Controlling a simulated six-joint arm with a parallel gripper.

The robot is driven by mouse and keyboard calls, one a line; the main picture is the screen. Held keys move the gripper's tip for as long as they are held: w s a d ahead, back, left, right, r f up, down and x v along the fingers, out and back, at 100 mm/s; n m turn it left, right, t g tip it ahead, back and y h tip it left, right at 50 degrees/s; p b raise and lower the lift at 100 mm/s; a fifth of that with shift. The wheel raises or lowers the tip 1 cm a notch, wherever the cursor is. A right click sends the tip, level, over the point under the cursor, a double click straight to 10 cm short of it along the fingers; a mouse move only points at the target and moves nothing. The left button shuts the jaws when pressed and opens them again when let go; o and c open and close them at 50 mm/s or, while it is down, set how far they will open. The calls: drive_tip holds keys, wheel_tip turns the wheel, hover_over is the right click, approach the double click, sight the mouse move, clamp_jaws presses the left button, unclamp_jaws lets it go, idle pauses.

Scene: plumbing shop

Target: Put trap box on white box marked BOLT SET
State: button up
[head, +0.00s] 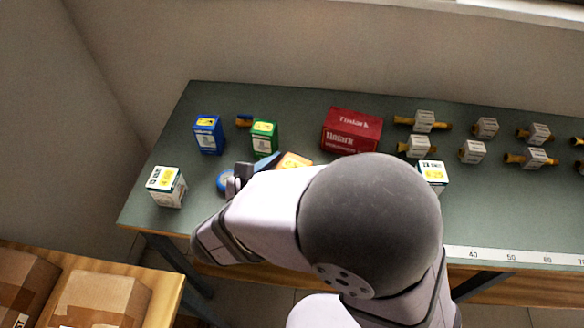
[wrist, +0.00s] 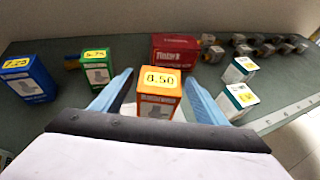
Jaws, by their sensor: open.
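An orange box (wrist: 158,98) with a yellow 8.50 price label stands between the fingers of my open gripper (wrist: 157,76) in the wrist view. I cannot tell whether the fingers touch it. In the head view, the orange box (head: 294,161) is partly hidden by my arm. Its name is too small to read, so I cannot confirm it is the trap box. White boxes stand at the left (head: 166,188) and right (head: 434,174) in the head view. Two white boxes show at the right in the wrist view, one behind (wrist: 239,70) the other (wrist: 239,99). I cannot read BOLT SET on any.
A blue box (head: 208,136) and a green box (head: 264,137) stand at the left. Red Finlark boxes (head: 352,132) stand at the back. Several grey-white boxes and brass-coloured fittings (head: 424,120) fill the right. A ruler strip (head: 510,257) runs along the bench's front edge.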

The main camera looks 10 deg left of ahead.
drive_tip(key=b+v, duration=0.1)
drive_tip(key=v, duration=1)
drive_tip(key=shift+s+a+r+b, duration=0.15)
drive_tip(key=shift+s+b, duration=0.1)
drive_tip(key=shift+b, duration=0.1)
